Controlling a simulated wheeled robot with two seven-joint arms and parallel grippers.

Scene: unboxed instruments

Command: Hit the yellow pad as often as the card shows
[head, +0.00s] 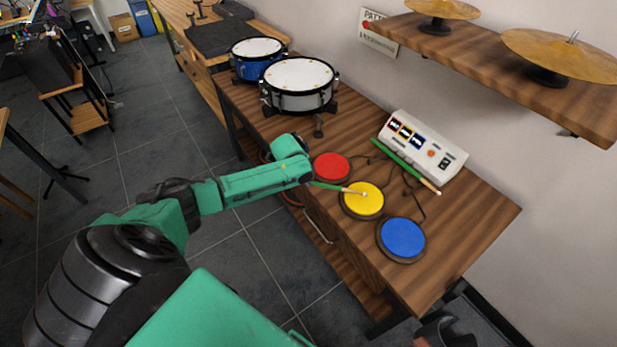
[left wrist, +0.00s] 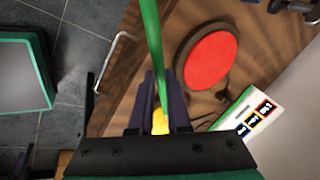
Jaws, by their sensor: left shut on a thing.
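My left gripper (head: 308,180) is shut on a green drumstick (head: 330,187). The stick's pale tip is over the yellow pad (head: 362,201); I cannot tell whether it touches. In the left wrist view, the gripper (left wrist: 162,108) holds the green stick (left wrist: 152,40), and a bit of the yellow pad (left wrist: 159,122) shows between the fingers. The red pad (head: 331,167) and the blue pad (head: 403,239) lie on either side of the yellow one. The card with red, yellow and blue squares (head: 406,133) is on the white console (head: 440,150); its marks are too small to read.
A second green stick (head: 405,165) lies in front of the console. Cables run between pads and console. A white drum (head: 299,80) and a blue drum (head: 257,48) stand at the back. A wall shelf (head: 490,60) with cymbals hangs above the wooden table (head: 470,215).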

